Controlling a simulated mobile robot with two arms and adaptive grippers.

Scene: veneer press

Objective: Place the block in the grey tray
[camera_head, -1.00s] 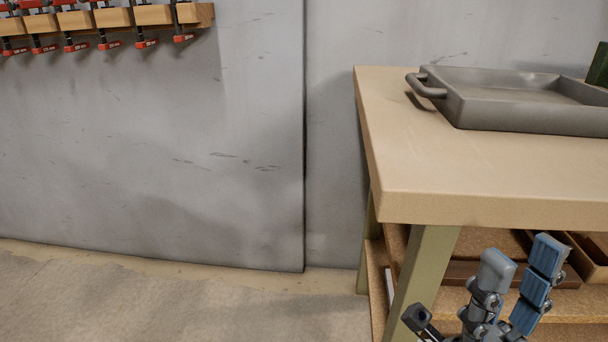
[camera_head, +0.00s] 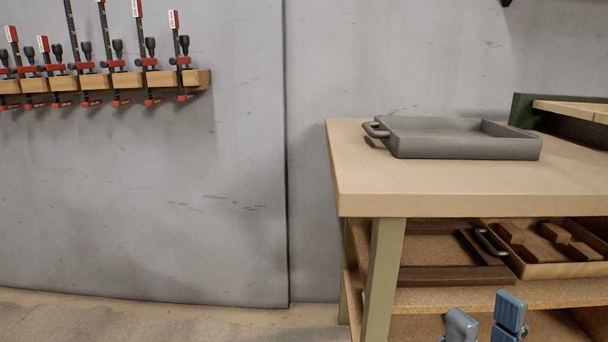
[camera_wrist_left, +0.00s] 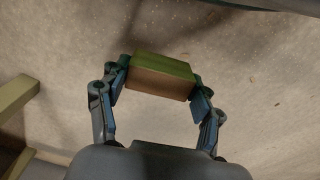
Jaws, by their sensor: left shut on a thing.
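The grey tray (camera_head: 455,145) sits on the workbench top at the right in the head view. It has a handle at its left end, and no block shows in it. The block (camera_wrist_left: 160,82), brown with a green side, is held in my left gripper (camera_wrist_left: 158,90) in the left wrist view, its fingers closed on both ends above the floor. My right gripper (camera_head: 485,322) shows at the bottom edge of the head view, in front of the bench's lower shelf. Two blue-grey fingertips stand apart with nothing between them. My left gripper is not in the head view.
The pale workbench (camera_head: 420,185) has bare top in front of the tray. A dark green box (camera_head: 528,110) stands behind the tray at right. A wooden crate with several wooden pieces (camera_head: 560,268) lies on the shelf below. Clamps (camera_head: 120,80) hang on the wall.

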